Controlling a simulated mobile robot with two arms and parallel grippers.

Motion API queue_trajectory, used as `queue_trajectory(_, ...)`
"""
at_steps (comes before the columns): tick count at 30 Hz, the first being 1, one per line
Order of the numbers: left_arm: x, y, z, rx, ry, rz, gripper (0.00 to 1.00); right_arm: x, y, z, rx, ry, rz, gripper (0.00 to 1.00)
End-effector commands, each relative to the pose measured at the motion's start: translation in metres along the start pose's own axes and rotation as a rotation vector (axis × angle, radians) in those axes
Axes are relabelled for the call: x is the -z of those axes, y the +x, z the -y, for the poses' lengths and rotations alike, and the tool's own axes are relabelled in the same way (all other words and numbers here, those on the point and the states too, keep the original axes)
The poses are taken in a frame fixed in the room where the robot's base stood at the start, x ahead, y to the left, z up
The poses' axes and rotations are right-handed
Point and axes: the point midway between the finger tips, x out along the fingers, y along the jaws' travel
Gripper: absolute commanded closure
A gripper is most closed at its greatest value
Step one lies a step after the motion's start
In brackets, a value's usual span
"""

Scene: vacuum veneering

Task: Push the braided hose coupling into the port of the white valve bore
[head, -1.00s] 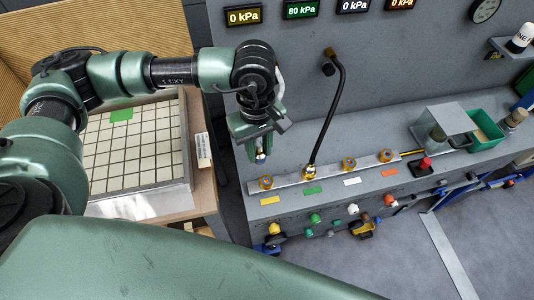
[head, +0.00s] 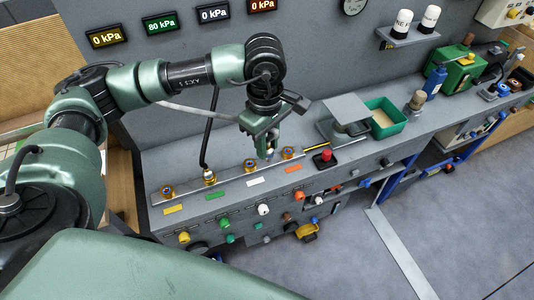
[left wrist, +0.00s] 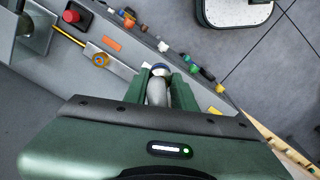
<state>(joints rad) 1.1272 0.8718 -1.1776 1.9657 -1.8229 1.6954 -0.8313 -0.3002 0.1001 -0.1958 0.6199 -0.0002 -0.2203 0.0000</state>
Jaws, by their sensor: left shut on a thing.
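My left gripper (head: 270,151) is shut on the braided hose coupling. In the left wrist view, the coupling (left wrist: 158,88) is a grey piece with a blue ring at its tip, between the green fingers. In the head view the tip hangs above the rail, between the white-labelled port (head: 250,166) and the orange-labelled port (head: 288,153). It looks apart from both; the exact height cannot be told. The white label (head: 255,182) lies in front of its port. In the wrist view the gripper hides the white port. My right gripper is not in view.
A black hose (head: 207,140) stands in the green-labelled port (head: 210,177). The yellow-labelled port (head: 167,191) is at the left. A red button (head: 326,155), a metal cover (head: 340,122) and a green bin (head: 386,117) stand to the right. Coloured knobs (head: 264,209) line the bench front.

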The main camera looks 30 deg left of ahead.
Motion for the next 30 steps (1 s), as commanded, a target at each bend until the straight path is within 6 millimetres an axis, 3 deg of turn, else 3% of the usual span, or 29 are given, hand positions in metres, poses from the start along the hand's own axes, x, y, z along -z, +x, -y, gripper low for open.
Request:
queue_trajectory(9, 0.043, 0.034, -0.029, 0.004, -0.931, 0.004, 1.00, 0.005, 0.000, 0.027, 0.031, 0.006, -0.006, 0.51)
queue_trajectory(21, 0.104, 0.087, -0.036, 0.008, -2.048, -0.015, 1.00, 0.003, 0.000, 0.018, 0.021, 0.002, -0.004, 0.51)
queue_trajectory(25, 0.118, 0.099, -0.034, 0.006, -2.281, -0.025, 1.00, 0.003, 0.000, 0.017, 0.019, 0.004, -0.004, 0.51)
queue_trajectory(30, 0.127, 0.106, -0.032, 0.000, -2.433, -0.031, 1.00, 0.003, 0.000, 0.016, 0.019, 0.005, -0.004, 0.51)
